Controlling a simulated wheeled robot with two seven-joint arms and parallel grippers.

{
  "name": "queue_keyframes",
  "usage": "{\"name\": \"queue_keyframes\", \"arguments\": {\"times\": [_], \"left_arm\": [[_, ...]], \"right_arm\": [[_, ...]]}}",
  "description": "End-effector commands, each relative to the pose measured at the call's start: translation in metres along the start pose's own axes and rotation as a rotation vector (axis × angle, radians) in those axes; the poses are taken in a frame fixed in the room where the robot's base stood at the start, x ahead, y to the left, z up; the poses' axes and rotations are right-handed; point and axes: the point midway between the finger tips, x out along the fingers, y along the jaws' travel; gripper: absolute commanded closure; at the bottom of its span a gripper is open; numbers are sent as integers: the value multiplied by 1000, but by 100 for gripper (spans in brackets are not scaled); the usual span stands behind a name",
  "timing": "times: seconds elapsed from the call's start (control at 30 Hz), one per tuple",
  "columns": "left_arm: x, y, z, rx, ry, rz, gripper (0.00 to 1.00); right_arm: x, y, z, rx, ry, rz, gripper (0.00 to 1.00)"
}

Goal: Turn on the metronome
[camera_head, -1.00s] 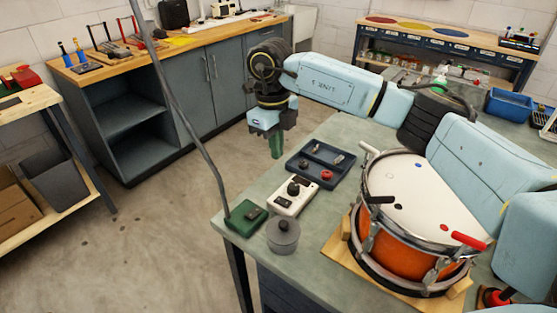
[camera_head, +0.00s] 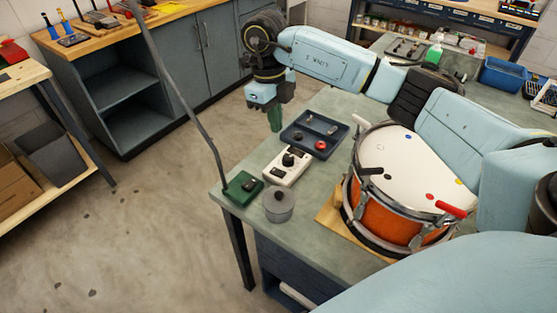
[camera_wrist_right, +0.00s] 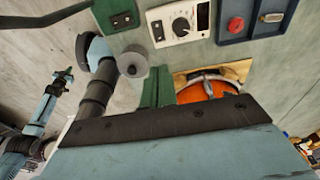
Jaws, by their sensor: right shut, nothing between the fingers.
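The white box with a black dial (camera_head: 287,166), which looks like the metronome, lies on the bench between a dark tray and a green box. It also shows at the top of the right wrist view (camera_wrist_right: 182,21), with a small dark switch beside the dial. My right gripper (camera_head: 275,121) points down with its green fingers shut and empty, beyond the box near the bench's far left edge. The fingers also show in the right wrist view (camera_wrist_right: 157,88), apart from the box. What looks like my left gripper (camera_wrist_right: 60,80) shows small there; its jaws are unclear.
The dark tray (camera_head: 297,143) holds a red knob and small parts. The green box (camera_head: 243,185) has a tall thin rod rising beside it. A grey lidded pot (camera_head: 279,206) stands near the front. An orange drum (camera_head: 384,217) on a wooden base fills the right.

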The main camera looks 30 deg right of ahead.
Motion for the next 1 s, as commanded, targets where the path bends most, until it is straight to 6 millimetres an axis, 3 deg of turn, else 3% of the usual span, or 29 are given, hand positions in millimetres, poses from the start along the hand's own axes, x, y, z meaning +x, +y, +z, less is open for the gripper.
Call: {"name": "queue_keyframes", "arguments": {"times": [0.27,0.73,1.0], "left_arm": [[0,0,-1,0,1,0,100],[0,0,-3,1,4,0,100],[-1,0,-3,1,4,1,100]], "right_arm": [[10,0,0,-1,1,0,100],[103,1,0,-1,3,2,100],[135,0,1,-1,0,0,100]]}}
